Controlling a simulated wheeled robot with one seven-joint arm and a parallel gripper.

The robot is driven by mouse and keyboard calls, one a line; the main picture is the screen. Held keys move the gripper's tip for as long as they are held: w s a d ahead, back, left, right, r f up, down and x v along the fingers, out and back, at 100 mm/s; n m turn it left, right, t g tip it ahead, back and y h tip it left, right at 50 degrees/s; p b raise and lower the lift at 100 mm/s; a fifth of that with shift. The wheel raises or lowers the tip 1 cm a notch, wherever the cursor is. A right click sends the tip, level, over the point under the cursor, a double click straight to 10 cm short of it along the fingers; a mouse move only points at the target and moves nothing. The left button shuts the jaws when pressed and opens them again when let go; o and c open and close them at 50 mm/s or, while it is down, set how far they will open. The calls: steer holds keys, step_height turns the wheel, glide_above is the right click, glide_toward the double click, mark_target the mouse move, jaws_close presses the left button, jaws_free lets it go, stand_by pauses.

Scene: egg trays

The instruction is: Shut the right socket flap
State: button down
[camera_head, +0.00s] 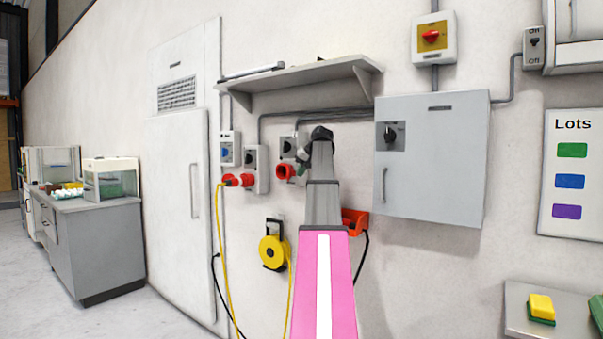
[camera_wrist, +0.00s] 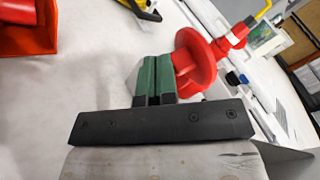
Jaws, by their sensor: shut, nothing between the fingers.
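The right socket (camera_head: 287,149) is a grey wall box with a dark switch and a red round part (camera_head: 285,171) at its bottom. My gripper (camera_head: 303,169) is just to the right of that red part, partly hidden by my arm. In the wrist view my gripper (camera_wrist: 157,60) shows two green fingers pressed together with nothing between them. A red round flanged part (camera_wrist: 195,60) of a socket is right beside the fingers. I cannot tell whether they touch, or how far the flap stands open.
A shelf (camera_head: 305,75) runs above. A grey cabinet (camera_head: 432,158) is at right. An orange-red holder (camera_head: 354,221) and yellow reel (camera_head: 273,252) are below.

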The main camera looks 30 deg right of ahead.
mark_target(289, 171)
steer(key=a+m+h, duration=0.1)
steer(key=m, duration=0.1)
steer(key=a+m+h, duration=0.1)
steer(key=a+m, duration=0.1)
steer(key=a+m+h, duration=0.2)
steer(key=shift+w, duration=0.35)
steer(key=w+a+m+g+h, duration=0.3)
steer(key=w+m+g+h, duration=0.1)
steer(key=w+m, duration=0.8)
steer(key=shift+a+h, duration=0.35)
steer(key=shift+h, duration=0.45)
